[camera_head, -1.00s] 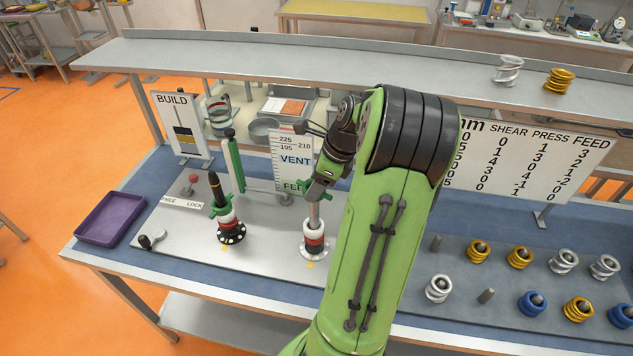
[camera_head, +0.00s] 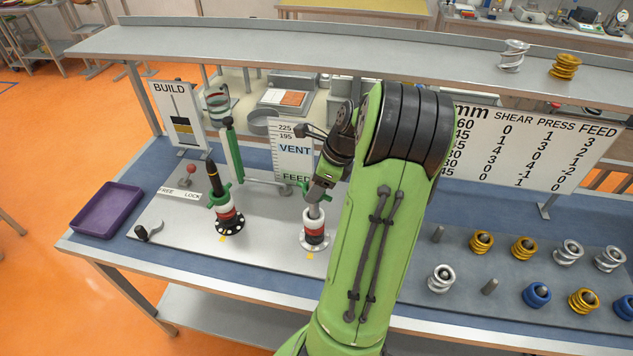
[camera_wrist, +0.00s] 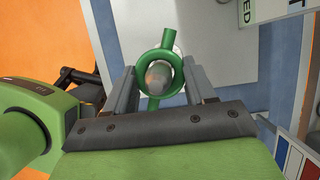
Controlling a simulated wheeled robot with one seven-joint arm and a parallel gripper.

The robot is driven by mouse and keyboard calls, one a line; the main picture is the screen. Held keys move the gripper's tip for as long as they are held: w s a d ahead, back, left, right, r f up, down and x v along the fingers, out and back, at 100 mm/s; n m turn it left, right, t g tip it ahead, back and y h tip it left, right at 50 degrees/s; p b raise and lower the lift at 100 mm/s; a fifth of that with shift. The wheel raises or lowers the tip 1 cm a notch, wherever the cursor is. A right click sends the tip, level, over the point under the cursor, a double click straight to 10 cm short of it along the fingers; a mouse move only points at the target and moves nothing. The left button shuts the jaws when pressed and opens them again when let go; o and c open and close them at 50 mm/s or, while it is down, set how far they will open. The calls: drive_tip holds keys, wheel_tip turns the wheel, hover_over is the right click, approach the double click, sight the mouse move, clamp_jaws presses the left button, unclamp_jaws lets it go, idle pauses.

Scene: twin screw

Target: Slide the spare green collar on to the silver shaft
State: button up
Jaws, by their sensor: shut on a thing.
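My gripper (camera_wrist: 160,85) is shut on the spare green collar (camera_wrist: 142,66), a ring with two lugs. In the wrist view the rounded grey end of the silver shaft (camera_wrist: 159,76) shows inside the ring. In the head view my gripper (camera_head: 318,188) is at the upper part of the upright silver shaft (camera_head: 314,212), which rises from a red, white and black base (camera_head: 314,238). The collar (camera_head: 305,187) is partly hidden by my gripper there. I cannot tell how far the shaft passes through it.
A dark shaft (camera_head: 213,178) with its own green collar (camera_head: 219,196) stands to the left. A green upright post (camera_head: 234,155) and the VENT/FEED board (camera_head: 293,150) stand close behind. A purple tray (camera_head: 107,209) lies far left. Several coloured springs stand on the right plate.

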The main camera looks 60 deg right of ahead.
drive_tip(key=shift+f+b, duration=0.7)
drive_tip(key=shift+f, duration=0.7)
drive_tip(key=o, duration=1.3)
drive_tip(key=shift+c, duration=0.2)
drive_tip(key=p+v, duration=0.5)
drive_tip(key=v, duration=1.1)
drive_tip(key=shift+a+f, duration=0.1)
